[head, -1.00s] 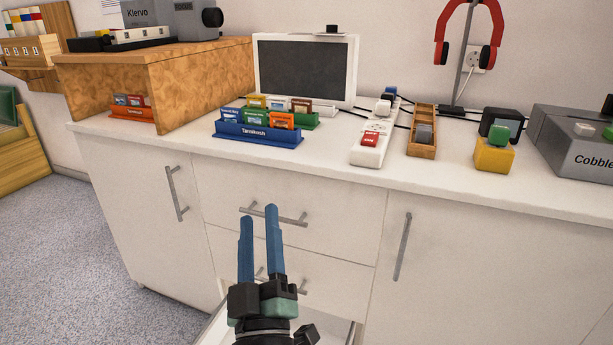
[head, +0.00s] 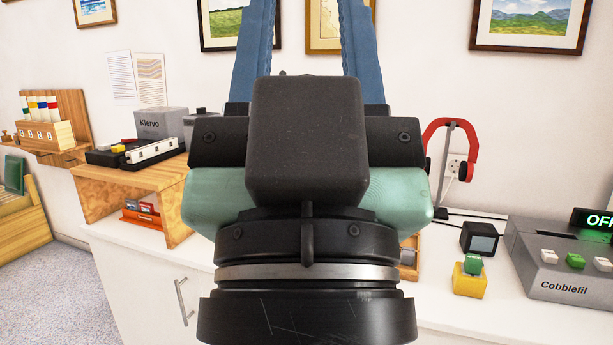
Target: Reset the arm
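My gripper (head: 306,40) fills the middle of the head view, raised close in front of the camera. Its two blue fingers point up and stand well apart, with wall showing between them. The fingertips run out of the top of the frame. No object shows between the visible parts of the fingers. My wrist hides the middle of the white counter and whatever stands there.
A wooden shelf box (head: 130,185) stands on the counter (head: 125,238) at left. At right are a headphone stand (head: 445,160), a yellow block with a green button (head: 470,278) and a grey Cobblefil box (head: 560,265). Framed prints (head: 530,22) hang on the wall behind.

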